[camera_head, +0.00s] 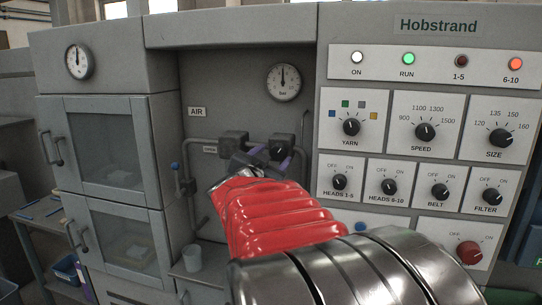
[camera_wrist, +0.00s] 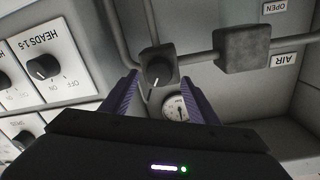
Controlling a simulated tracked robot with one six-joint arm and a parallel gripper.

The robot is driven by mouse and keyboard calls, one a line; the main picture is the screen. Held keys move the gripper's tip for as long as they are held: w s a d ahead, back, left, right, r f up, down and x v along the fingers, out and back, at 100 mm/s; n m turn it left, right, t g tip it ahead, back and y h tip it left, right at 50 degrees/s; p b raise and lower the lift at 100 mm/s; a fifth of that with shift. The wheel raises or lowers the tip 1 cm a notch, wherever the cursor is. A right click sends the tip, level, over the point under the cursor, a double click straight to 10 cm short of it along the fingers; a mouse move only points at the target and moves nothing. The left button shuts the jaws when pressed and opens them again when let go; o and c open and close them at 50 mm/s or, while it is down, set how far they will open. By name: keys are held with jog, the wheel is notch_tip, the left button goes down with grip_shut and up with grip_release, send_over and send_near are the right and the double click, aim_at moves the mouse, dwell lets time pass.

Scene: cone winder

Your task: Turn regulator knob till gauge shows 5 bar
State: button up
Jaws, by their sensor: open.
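The regulator knob (camera_wrist: 157,73) is a dark round knob with a pale pointer line, on a dark block in the grey air pipe. In the head view the regulator (camera_head: 281,145) is partly hidden behind my gripper (camera_head: 271,158). My gripper is open, with its purple fingers on either side of the knob in the wrist view; I cannot tell whether they touch it. The bar gauge (camera_head: 283,82) is on the recessed panel above, its needle pointing nearly straight up; its numbers are too small to read. The gauge also shows in the wrist view (camera_wrist: 175,108), between the fingers.
A second pipe block (camera_head: 233,144) stands left of the regulator, below the AIR label (camera_head: 197,112). A panel of knobs (camera_head: 352,127) is close on the right. Another gauge (camera_head: 78,61) is at upper left. A cup (camera_head: 192,258) stands on a low ledge.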

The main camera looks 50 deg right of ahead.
jog(key=v, duration=1.1)
jog(key=shift+w+a+r, duration=0.1)
jog(key=shift+a, duration=0.05)
